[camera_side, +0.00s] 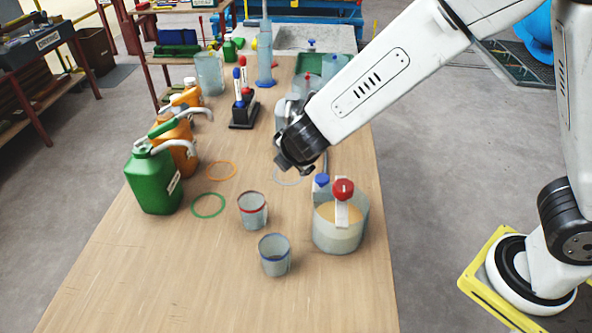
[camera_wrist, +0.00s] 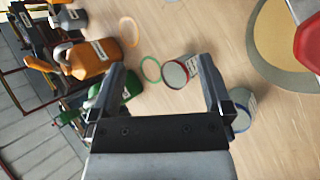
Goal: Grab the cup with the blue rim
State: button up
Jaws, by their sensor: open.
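The cup with the blue rim (camera_side: 274,256) stands upright on the wooden table, nearest the front in the side view. In the wrist view this cup (camera_wrist: 243,112) is at the right, outside the right finger and partly hidden by it. A similar cup with a red rim (camera_side: 253,212) stands just behind it; in the wrist view it (camera_wrist: 179,73) shows between the fingers, nearer the right one. My gripper (camera_side: 296,166) is open and empty, above the table and behind both cups in the side view. In the wrist view its fingers (camera_wrist: 162,66) are wide apart.
A large beaker (camera_side: 339,236) of tan liquid with a red-capped item stands right of the cups. Green (camera_side: 154,181) and orange (camera_side: 176,137) jugs stand at the left edge. Green (camera_side: 208,206) and orange (camera_side: 221,171) rings lie flat. The front table area is clear.

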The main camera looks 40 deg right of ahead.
jog(key=n, duration=0.1)
jog(key=n+t+y, duration=1)
jog(key=n, duration=0.9)
send_over(286, 260)
jog(key=v, duration=0.4)
notch_tip(286, 260, down, 7)
jog(key=shift+s+f, duration=0.15)
jog(key=shift+s, duration=0.05)
jog(key=shift+f, duration=0.2)
jog(key=shift+f, duration=3.7)
jog(key=shift+w+f+h, duration=0.15)
jog(key=shift+w+h, duration=0.05)
jog(key=shift+h, duration=0.2)
jog(key=shift+w+a, duration=0.2)
jog(key=shift+w, duration=0.25)
jog(key=shift+w, duration=0.1)
